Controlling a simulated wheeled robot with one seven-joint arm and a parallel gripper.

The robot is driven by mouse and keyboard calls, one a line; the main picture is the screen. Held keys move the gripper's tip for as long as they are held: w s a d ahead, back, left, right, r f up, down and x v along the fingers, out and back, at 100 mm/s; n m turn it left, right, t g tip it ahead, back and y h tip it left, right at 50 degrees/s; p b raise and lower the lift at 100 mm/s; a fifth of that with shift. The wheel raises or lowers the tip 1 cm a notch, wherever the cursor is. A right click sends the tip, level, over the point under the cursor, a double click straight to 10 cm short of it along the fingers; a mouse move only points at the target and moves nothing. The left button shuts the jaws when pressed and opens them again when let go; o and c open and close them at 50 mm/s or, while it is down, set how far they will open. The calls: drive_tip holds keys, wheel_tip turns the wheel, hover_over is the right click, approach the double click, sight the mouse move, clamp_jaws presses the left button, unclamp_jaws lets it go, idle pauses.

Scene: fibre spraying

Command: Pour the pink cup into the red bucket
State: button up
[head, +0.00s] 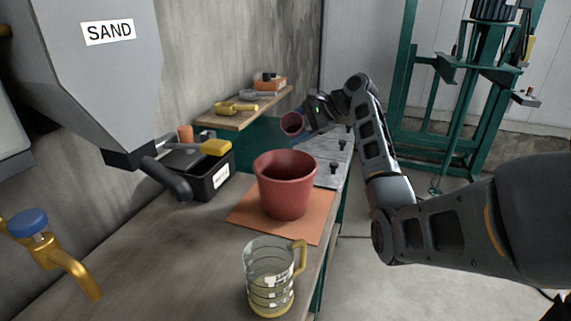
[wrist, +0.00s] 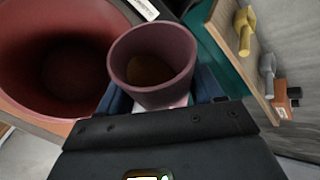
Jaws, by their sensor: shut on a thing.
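The red bucket (head: 285,190) stands upright on an orange mat (head: 240,222) on the bench, and its inside looks dark in the wrist view (wrist: 62,55). My gripper (head: 305,122) is shut on the pink cup (head: 292,123), behind and slightly right of the bucket in the head view. The cup's mouth faces the head camera, so it looks tilted. In the wrist view the cup (wrist: 152,68) sits between the blue fingers beside the bucket's rim, with something brown at its bottom. Whether the cup's mouth is over the bucket, I cannot tell.
A clear jug (head: 270,278) with a yellow handle stands in front of the bucket. A black bin (head: 207,180) and a sand hopper (head: 95,75) are at left. A wooden shelf (head: 243,110) holds tools behind. A brass tap (head: 65,258) is at lower left.

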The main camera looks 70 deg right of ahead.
drive_tip(key=shift+r+n+h+b, duration=0.3)
drive_tip(key=shift+h+b, duration=0.2)
drive_tip(key=shift+b, duration=0.25)
drive_tip(key=shift+f+n+h+b, duration=0.45)
drive_tip(key=shift+h+b, duration=0.15)
drive_tip(key=shift+b, duration=2.1)
drive_tip(key=shift+a+r+n+h+b, duration=0.15)
drive_tip(key=shift+r+n+h+b, duration=0.3)
drive_tip(key=shift+b, duration=1.95)
drive_tip(key=shift+a, duration=0.15)
drive_tip(key=shift+s+a+f+n+t+h+b, duration=0.1)
drive_tip(key=shift+a+f+n+t+h+b, duration=0.25)
drive_tip(key=shift+a+h, duration=0.35)
drive_tip(key=shift+a+r+n+h, duration=0.15)
drive_tip(key=shift+r+n+h, duration=0.05)
drive_tip(key=shift+n+h, duration=0.05)
